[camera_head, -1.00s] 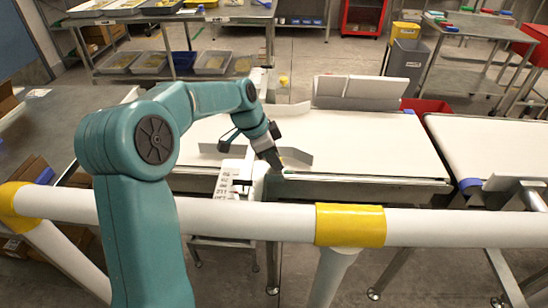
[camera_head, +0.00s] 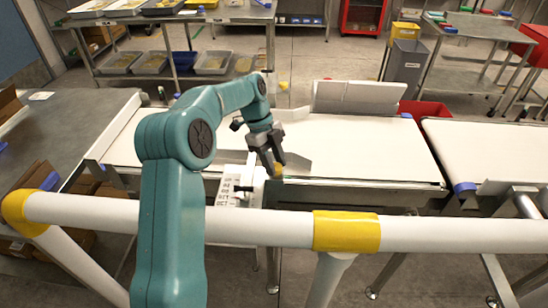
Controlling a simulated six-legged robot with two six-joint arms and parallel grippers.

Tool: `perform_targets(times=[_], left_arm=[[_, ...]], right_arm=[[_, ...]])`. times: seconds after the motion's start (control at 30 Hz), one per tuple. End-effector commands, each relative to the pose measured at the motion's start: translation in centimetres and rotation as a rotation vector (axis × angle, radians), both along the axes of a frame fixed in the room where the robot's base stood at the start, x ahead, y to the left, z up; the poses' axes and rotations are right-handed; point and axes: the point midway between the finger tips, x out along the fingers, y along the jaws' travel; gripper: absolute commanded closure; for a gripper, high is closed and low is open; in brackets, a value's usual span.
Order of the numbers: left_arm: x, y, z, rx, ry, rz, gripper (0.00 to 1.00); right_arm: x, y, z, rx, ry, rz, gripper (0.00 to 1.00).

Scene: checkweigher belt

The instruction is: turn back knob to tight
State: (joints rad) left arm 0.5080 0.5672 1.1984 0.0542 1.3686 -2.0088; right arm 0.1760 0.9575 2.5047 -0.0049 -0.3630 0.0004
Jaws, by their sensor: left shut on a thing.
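My left gripper (camera_head: 273,168) is at the near edge of the white checkweigher belt (camera_head: 362,146), at the end of the teal arm. Its jaws point down and are closed on a small knob, mostly hidden between the fingers, so I cannot read its setting. A bit of yellow shows at the fingertips. Just left of the gripper is a white marked panel (camera_head: 228,192) with a small dark part (camera_head: 243,188) on it. My right gripper is not in view.
A white guard rail (camera_head: 265,226) with yellow bands (camera_head: 346,231) crosses in front of the belt. An angled grey guide plate (camera_head: 295,160) stands on the belt behind the gripper. A second belt (camera_head: 490,150) lies to the right.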

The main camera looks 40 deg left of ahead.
Motion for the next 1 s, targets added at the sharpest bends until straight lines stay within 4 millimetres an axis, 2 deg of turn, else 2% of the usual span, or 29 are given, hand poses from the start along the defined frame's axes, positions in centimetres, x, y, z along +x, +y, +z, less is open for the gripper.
perform_targets(times=[0.37,0.93,0.97,1.0], left_arm=[[0.19,0.07,0.18,0.003,-0.004,-0.161,0.95],[0.2,0.06,0.08,0.003,-0.003,-0.188,0.95],[0.19,0.06,0.07,0.003,-0.003,-0.188,0.55],[0.19,0.06,0.07,0.003,-0.003,-0.188,0.42]], right_arm=[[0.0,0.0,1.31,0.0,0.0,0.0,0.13],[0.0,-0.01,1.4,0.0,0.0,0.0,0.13],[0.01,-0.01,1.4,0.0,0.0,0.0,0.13],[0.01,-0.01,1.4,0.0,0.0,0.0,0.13]])
